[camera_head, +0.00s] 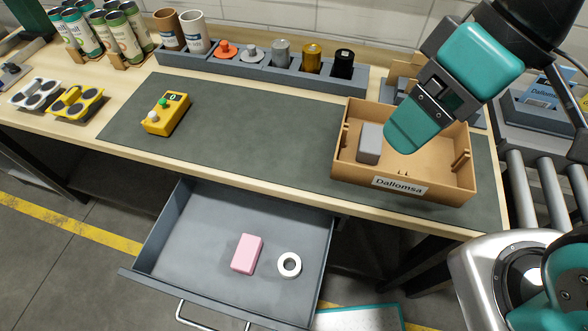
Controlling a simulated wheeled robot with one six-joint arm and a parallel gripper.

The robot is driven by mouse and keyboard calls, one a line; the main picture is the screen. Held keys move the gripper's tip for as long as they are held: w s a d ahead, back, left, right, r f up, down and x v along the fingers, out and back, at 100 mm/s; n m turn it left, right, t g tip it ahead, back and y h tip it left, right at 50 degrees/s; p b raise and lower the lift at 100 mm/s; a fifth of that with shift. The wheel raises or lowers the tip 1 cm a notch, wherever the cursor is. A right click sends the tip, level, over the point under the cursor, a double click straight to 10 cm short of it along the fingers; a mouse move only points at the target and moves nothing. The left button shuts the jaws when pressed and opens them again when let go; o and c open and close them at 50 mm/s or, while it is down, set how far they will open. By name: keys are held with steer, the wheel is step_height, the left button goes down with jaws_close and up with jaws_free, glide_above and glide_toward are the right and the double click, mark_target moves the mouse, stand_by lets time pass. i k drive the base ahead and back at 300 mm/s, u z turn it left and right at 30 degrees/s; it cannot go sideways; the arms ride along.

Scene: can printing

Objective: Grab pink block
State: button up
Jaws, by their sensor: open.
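The pink block (246,254) lies on the floor of the open grey drawer (190,250) below the table. A white ring-shaped roll (289,265) lies to its right, close but apart. My gripper (408,132) is at the upper right, over the brown box marked Dallomsa (455,185), well away from the pink block. It is open, and I see nothing held in it. Its far side is hidden by its own teal body.
A grey block (369,143) lies in the brown box. A yellow button box (166,113) stands on the dark mat (250,135). A grey rack (230,66) with several cans and lids runs along the back. The table edge overhangs the drawer's back.

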mark_target(244, 259)
steer(key=z, duration=0.05)
steer(key=k, duration=0.95)
steer(key=z, duration=0.85)
steer(key=i, duration=0.65)
steer(key=u, duration=1.95)
steer(key=i, duration=0.5)
steer(key=u, duration=0.1)
steer(key=k, duration=0.3)
steer(key=u, duration=0.05)
